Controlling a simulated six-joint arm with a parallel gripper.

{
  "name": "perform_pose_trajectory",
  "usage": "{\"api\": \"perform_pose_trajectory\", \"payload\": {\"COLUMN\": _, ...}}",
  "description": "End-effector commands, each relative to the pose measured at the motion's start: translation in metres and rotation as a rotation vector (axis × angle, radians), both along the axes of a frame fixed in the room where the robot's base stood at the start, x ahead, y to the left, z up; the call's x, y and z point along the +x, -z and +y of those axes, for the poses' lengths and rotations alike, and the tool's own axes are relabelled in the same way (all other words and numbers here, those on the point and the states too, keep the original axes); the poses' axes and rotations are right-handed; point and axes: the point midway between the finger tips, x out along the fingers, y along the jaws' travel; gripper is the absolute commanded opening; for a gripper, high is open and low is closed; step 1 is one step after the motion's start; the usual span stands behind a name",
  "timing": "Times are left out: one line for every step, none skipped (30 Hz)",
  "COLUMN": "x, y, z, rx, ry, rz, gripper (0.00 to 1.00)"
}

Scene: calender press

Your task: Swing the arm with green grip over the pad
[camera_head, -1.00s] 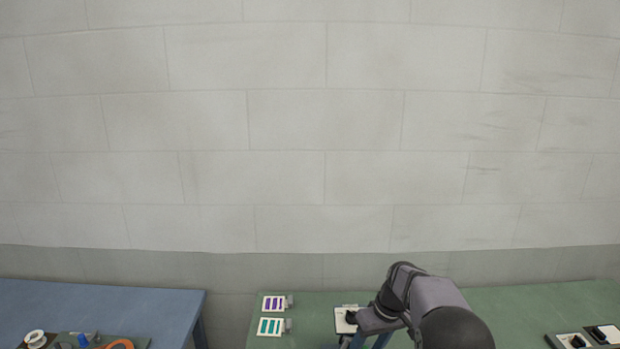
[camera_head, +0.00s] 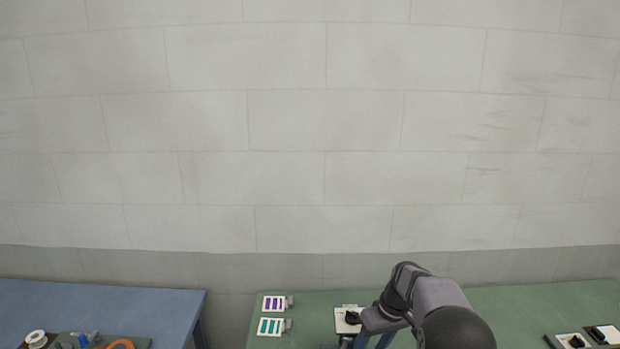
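My arm (camera_head: 430,300) reaches down over the green bench in the head view. My gripper is not visible; the arm's lower end runs into the bottom edge of the picture. I cannot make out an arm with a green grip or a pad. A white plate with a black part (camera_head: 346,320) lies just left of my arm and is partly covered by it. Blue-grey pieces show under the arm at the bottom edge, too cut off to identify.
Two white panels, one with purple bars (camera_head: 274,303) and one with teal bars (camera_head: 271,327), lie on the green bench (camera_head: 520,305). Dark-framed panels (camera_head: 598,335) sit at right. A blue bench (camera_head: 120,310) at left holds a white spool (camera_head: 37,338) and an orange ring (camera_head: 122,344).

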Motion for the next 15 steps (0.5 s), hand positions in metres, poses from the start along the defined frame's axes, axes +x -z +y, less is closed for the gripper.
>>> {"api": "perform_pose_trajectory", "payload": {"x": -0.0001, "y": 0.0001, "z": 0.0000, "rx": 0.000, "ry": 0.000, "rz": 0.000, "gripper": 0.50}}
{"api": "perform_pose_trajectory", "payload": {"x": -0.0001, "y": 0.0002, "z": 0.0000, "rx": 0.000, "ry": 0.000, "rz": 0.000, "gripper": 0.50}}
{"api": "perform_pose_trajectory", "payload": {"x": -0.0001, "y": 0.0002, "z": 0.0001, "rx": 0.000, "ry": 0.000, "rz": 0.000, "gripper": 0.50}}
{"api": "perform_pose_trajectory", "payload": {"x": -0.0001, "y": 0.0002, "z": 0.0001, "rx": 0.000, "ry": 0.000, "rz": 0.000, "gripper": 0.50}}
{"api": "perform_pose_trajectory", "payload": {"x": -0.0001, "y": 0.0001, "z": 0.0000, "rx": 0.000, "ry": 0.000, "rz": 0.000, "gripper": 0.50}}
{"api": "perform_pose_trajectory", "payload": {"x": 0.0001, "y": 0.0000, "z": -0.0004, "rx": 0.000, "ry": 0.000, "rz": 0.000, "gripper": 0.50}}
{"api": "perform_pose_trajectory", "payload": {"x": 0.0003, "y": -0.0002, "z": -0.0010, "rx": 0.000, "ry": 0.000, "rz": 0.000, "gripper": 0.50}}
{"api": "perform_pose_trajectory", "payload": {"x": 0.0005, "y": -0.0004, "z": -0.0017, "rx": 0.000, "ry": 0.001, "rz": 0.000, "gripper": 0.50}}
{"api": "perform_pose_trajectory", "payload": {"x": 0.0009, "y": -0.0004, "z": -0.0028, "rx": 0.000, "ry": 0.001, "rz": 0.000, "gripper": 0.50}}
{"api": "perform_pose_trajectory", "payload": {"x": 0.0011, "y": -0.0004, "z": -0.0035, "rx": 0.000, "ry": 0.001, "rz": 0.000, "gripper": 0.50}}
{"api": "perform_pose_trajectory", "payload": {"x": 0.0012, "y": -0.0003, "z": -0.0039, "rx": 0.000, "ry": 0.001, "rz": 0.000, "gripper": 0.50}}
{"api": "perform_pose_trajectory", "payload": {"x": 0.0013, "y": -0.0001, "z": -0.0040, "rx": 0.000, "ry": 0.001, "rz": 0.000, "gripper": 0.50}}
{"api": "perform_pose_trajectory", "payload": {"x": 0.0013, "y": 0.0001, "z": -0.0039, "rx": 0.000, "ry": 0.001, "rz": 0.000, "gripper": 0.50}}
{"api": "perform_pose_trajectory", "payload": {"x": 0.0012, "y": 0.0001, "z": -0.0038, "rx": 0.000, "ry": 0.000, "rz": 0.000, "gripper": 0.50}}
{"api": "perform_pose_trajectory", "payload": {"x": 0.0012, "y": 0.0001, "z": -0.0038, "rx": 0.000, "ry": 0.000, "rz": 0.000, "gripper": 0.50}}
